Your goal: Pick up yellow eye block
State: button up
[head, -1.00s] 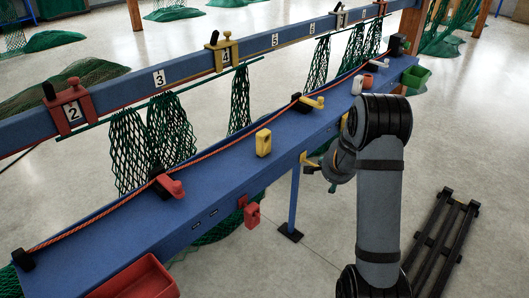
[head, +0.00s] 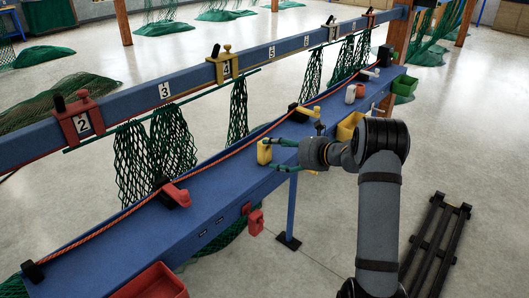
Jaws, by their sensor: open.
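A small upright yellow block (head: 264,152), which looks like the yellow eye block, stands on the blue bench (head: 222,176) near the middle of its length. My gripper (head: 273,154) is open with its green fingers pointing left towards the block. The upper finger is at the block's top right and the lower finger is at its lower right. I cannot tell whether either finger touches the block or how far between them it sits.
A red rope (head: 215,158) runs along the bench behind the block. A yellow-and-black fitting (head: 302,110) lies farther right, and a red one (head: 174,195) farther left. A yellow bin (head: 350,125) and red bin (head: 153,283) hang at the front edge. Green nets (head: 238,108) hang behind.

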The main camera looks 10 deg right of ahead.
aim_at(266, 152)
jog(key=p+x, duration=0.1)
jog(key=x, duration=0.5)
jog(key=shift+w+d+f, duration=0.1)
jog(key=shift+w+f, duration=0.1)
jog(key=shift+f, duration=0.1)
jog(key=shift+c, duration=0.7)
jog(key=c, duration=0.9)
